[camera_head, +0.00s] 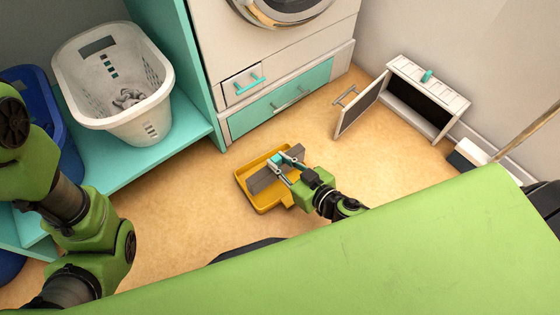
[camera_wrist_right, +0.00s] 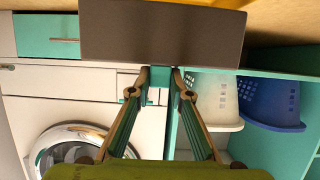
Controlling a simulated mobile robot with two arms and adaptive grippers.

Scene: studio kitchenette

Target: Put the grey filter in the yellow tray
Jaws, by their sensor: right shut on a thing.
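The yellow tray (camera_head: 270,205) lies on the floor in the middle of the head view. The grey filter (camera_head: 262,182) is a flat, dark grey panel with a teal grip, over or inside the tray; I cannot tell whether it touches the tray's bottom. It fills the top of the right wrist view (camera_wrist_right: 160,35). My right gripper (camera_head: 285,166) is shut on the filter's teal grip, which shows between the fingertips in the wrist view (camera_wrist_right: 159,76). My left arm shows at the left, but its gripper is out of view.
A small white cabinet (camera_head: 425,98) stands open at the right, its door (camera_head: 362,105) swung out. A white laundry basket (camera_head: 140,120) sits on the teal shelf at the left, beside a blue basket (camera_head: 28,78). The washer unit (camera_head: 290,70) is behind the tray. Floor around the tray is clear.

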